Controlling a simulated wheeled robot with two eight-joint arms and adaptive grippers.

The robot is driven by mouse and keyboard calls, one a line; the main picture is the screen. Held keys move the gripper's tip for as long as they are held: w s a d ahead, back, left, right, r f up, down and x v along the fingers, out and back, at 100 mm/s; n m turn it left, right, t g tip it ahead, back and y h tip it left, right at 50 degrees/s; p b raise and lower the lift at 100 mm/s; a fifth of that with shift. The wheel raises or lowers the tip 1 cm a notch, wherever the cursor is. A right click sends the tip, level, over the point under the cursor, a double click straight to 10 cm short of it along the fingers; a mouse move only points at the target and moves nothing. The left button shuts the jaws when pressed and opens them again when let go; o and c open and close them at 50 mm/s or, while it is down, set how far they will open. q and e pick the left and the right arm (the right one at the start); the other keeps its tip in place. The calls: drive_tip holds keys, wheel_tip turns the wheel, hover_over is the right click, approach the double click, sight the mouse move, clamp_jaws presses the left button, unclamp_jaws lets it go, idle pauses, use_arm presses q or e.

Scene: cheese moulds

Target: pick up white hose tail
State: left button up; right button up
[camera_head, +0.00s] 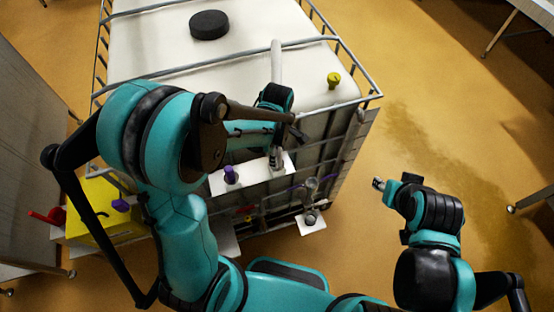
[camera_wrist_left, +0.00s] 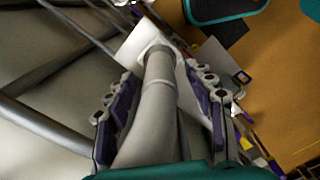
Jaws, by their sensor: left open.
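The white hose tail (camera_head: 276,62) rises above the tank's top rail in the head view. Its lower part passes behind my left wrist to a fitting on a white plate (camera_head: 252,178). In the left wrist view the hose (camera_wrist_left: 158,98) runs from the near edge up to a collar on the white plate (camera_wrist_left: 140,42). My left gripper (camera_wrist_left: 160,88) is open, with its purple-padded fingers on either side of the hose. Contact is not clear. My right gripper (camera_head: 381,184) is held out over the floor at the right, away from the hose; its jaws are too small to read.
Metal rails run close by. A yellow box (camera_head: 100,215) is at left.

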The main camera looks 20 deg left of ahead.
use_arm(q)
wheel_tip(320, 180, down, 2)
drive_tip(key=shift+a+f, duration=0.1)
drive_tip(key=shift+f, duration=0.15)
clamp_jaws()
drive_tip(key=shift+r, duration=0.15)
